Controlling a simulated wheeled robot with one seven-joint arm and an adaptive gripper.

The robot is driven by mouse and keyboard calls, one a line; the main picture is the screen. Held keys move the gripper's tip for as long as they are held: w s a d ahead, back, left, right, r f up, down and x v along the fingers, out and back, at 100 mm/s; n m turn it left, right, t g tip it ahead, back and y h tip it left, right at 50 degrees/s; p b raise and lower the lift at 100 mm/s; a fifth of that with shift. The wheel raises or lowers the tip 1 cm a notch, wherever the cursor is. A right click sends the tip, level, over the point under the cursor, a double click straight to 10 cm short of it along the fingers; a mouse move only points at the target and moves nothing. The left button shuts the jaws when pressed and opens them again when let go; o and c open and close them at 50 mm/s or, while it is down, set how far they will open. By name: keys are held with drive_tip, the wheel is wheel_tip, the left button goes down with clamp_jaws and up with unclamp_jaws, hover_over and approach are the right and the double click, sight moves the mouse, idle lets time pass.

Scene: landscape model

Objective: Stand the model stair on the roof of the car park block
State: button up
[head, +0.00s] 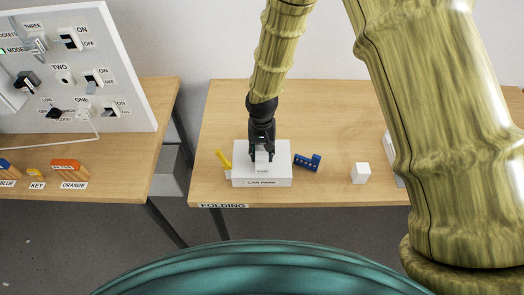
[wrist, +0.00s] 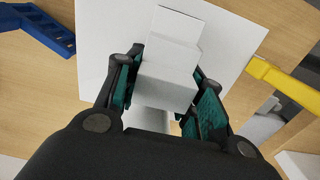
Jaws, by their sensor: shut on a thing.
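The model stair (head: 262,167) is a small white stepped piece. In the wrist view the stair (wrist: 172,65) sits between the two teal-padded fingers of my gripper (wrist: 165,90), which is shut on it. The car park block (head: 262,183) is a wide white box with a label on its front, on the right-hand table. In the head view my gripper (head: 263,155) points down over the block's roof with the stair. The flat white roof (wrist: 105,35) shows behind the stair in the wrist view. I cannot tell whether the stair touches the roof.
A blue piece (head: 308,162) lies right of the block and a yellow piece (head: 224,159) stands close on its left. A white cube (head: 360,173) is farther right. A switch panel (head: 75,65) stands on the left table, across a gap.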

idle(0.5)
drive_tip(key=o, duration=1)
drive_tip(key=shift+r+p, duration=2.35)
drive_tip(key=shift+r, duration=1.1)
